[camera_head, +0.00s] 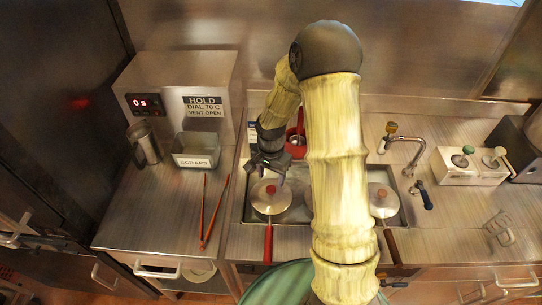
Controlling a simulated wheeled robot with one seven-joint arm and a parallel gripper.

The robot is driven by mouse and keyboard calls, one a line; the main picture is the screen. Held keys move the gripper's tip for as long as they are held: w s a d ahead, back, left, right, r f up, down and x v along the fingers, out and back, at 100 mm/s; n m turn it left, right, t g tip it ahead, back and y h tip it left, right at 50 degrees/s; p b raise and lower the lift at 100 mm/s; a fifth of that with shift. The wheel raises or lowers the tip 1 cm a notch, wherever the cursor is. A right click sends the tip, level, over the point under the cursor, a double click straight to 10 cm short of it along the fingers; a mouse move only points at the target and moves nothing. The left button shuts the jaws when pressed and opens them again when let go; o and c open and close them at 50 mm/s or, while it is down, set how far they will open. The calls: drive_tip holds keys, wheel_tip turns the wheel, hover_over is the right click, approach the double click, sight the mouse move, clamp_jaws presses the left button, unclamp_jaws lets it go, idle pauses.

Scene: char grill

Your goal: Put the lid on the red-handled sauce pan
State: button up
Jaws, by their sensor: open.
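A pan with a red handle (268,243) sits at the left of the sink-like recess, its handle pointing to the front edge. A pale round lid (266,205) with a red knob (271,189) appears to lie over that pan; I cannot tell whether it is fully seated. My gripper (270,177) is open and empty, pointing down just above and behind the red knob. I cannot tell if its fingers touch the knob. A second pan (383,210) with a brown handle and a similar knobbed lid is at the right, partly hidden by my arm.
A red vessel (297,143) stands behind my gripper. A scraps bin (195,151), metal cup (146,145) and red tongs (214,215) are on the left counter. A faucet (405,143) and white box (470,165) are at the right. The right counter has free room.

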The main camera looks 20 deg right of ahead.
wheel_tip(320, 180, up, 10)
drive_tip(key=b, duration=0.1)
drive_tip(key=shift+b, duration=0.3)
wheel_tip(320, 180, up, 7)
drive_tip(key=p, duration=0.5)
drive_tip(key=shift+p, duration=0.3)
drive_tip(key=shift+f, duration=0.1)
idle(0.3)
drive_tip(key=s+f+n+t+b, duration=0.1)
drive_tip(key=s+f+n+b, duration=0.1)
drive_tip(key=s, duration=0.5)
drive_tip(key=s+f+n+t+b, duration=0.1)
drive_tip(key=s+f+n+b, duration=0.2)
drive_tip(key=s+n, duration=0.4)
drive_tip(key=shift+s+t+b, duration=0.2)
drive_tip(key=shift+t+b, duration=0.1)
drive_tip(key=shift+b, duration=0.1)
idle(1.1)
